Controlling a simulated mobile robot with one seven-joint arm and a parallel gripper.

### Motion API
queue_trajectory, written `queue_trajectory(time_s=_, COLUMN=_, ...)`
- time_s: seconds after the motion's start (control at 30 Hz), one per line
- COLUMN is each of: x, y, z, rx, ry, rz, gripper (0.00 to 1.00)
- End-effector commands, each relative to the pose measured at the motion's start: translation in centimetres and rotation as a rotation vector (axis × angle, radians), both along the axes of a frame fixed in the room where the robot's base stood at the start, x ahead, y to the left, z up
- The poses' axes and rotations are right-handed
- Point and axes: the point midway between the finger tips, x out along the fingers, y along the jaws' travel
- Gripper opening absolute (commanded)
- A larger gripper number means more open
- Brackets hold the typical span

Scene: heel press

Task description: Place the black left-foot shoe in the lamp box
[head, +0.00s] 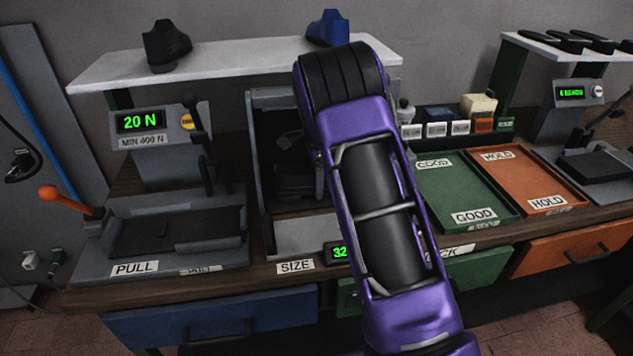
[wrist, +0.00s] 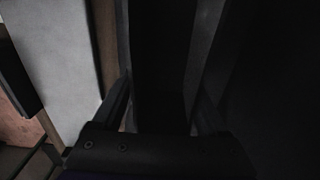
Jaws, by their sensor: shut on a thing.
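The lamp box (head: 262,150) appears to be the dark, open-fronted box in the middle of the bench, partly hidden by my purple arm. A dark shape, seemingly the black shoe (head: 294,182), shows inside it to the left of my arm. In the wrist view, my gripper (wrist: 163,100) is shut on a long dark thing (wrist: 160,60), seemingly that shoe, between its two fingers. My arm hides the gripper in the head view. The darkness hides whether the shoe touches the box floor, and I cannot tell left foot from right.
A pull tester (head: 150,215) reading 20 N stands left of the box. Another black shoe (head: 166,45) and a blue shoe (head: 328,28) stand on the white shelf (head: 225,62) above. A green GOOD tray (head: 455,190) and orange HOLD tray (head: 520,180) lie to the right.

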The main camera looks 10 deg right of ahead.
Motion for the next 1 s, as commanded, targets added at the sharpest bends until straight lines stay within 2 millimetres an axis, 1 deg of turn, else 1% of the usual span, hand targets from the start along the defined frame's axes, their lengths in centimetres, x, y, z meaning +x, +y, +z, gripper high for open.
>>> queue_trajectory(time_s=0.1, x=0.0, y=0.0, z=0.1, rx=0.0, ry=-0.002, rz=0.0, gripper=0.0)
queue_trajectory(time_s=0.23, x=0.0, y=0.0, z=-0.2, rx=0.0, ry=-0.001, rz=0.0, gripper=0.0)
queue_trajectory(time_s=0.27, x=0.0, y=0.0, z=-0.2, rx=0.0, ry=0.0, rz=0.0, gripper=0.8)
queue_trajectory(time_s=0.3, x=0.0, y=0.0, z=-0.2, rx=0.0, ry=0.0, rz=0.0, gripper=0.87)
queue_trajectory(time_s=0.37, x=0.0, y=0.0, z=-0.2, rx=0.0, ry=0.0, rz=0.0, gripper=0.98)
queue_trajectory(time_s=0.4, x=0.0, y=0.0, z=-0.2, rx=0.0, ry=0.0, rz=0.0, gripper=1.0)
queue_trajectory(time_s=0.6, x=0.0, y=0.0, z=-0.1, rx=0.0, ry=0.0, rz=0.0, gripper=1.0)
queue_trajectory(time_s=0.73, x=0.0, y=0.0, z=0.7, rx=0.0, ry=-0.001, rz=0.001, gripper=1.0)
queue_trajectory(time_s=0.87, x=0.1, y=0.0, z=2.9, rx=-0.001, ry=-0.004, rz=0.001, gripper=1.0)
queue_trajectory(time_s=1.0, x=0.1, y=0.0, z=6.0, rx=0.0, ry=-0.004, rz=0.001, gripper=1.0)
